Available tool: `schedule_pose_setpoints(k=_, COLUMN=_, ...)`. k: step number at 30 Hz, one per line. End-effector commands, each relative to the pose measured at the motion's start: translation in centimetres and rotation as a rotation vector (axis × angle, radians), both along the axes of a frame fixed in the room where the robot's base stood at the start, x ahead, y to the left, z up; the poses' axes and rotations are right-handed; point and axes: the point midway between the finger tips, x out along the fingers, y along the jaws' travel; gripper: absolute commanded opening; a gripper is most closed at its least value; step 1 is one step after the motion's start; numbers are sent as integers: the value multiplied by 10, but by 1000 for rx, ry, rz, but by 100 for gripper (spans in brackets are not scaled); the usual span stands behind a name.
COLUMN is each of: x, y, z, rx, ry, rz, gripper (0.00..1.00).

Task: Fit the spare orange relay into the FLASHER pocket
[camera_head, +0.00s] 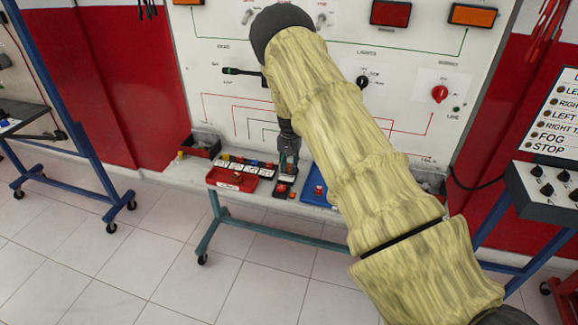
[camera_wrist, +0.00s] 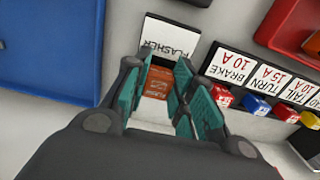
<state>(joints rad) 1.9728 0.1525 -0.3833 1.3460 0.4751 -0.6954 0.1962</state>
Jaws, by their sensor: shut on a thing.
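My gripper (camera_wrist: 165,65) has teal finger pads and is shut on the orange relay (camera_wrist: 157,83), which shows between the fingers in the wrist view. The white FLASHER label (camera_wrist: 171,37) lies just beyond the fingertips, with the relay directly beside it. The fingers hide much of the pocket, and I cannot tell whether the relay is above it or seated in it. In the head view, my gripper (camera_head: 288,160) points down over the small dark FLASHER block, at the front of the board's shelf. The relay is too small there to make out surely.
Coloured fuses (camera_wrist: 257,105) with BRAKE, TURN and TAIL labels stand close beside the gripper. A red tray (camera_wrist: 283,22) and a blue tray (camera_wrist: 50,45) flank the area. A dark bin (camera_head: 201,148) stands at the shelf's left. The upright panel (camera_head: 215,75) rises behind.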

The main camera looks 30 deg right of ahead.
Motion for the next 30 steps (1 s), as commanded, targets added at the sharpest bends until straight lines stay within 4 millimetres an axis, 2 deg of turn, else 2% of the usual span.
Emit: schedule_pose_setpoints(k=30, x=1, y=0, z=-9, rx=-1, ry=-1, rz=0, gripper=7)
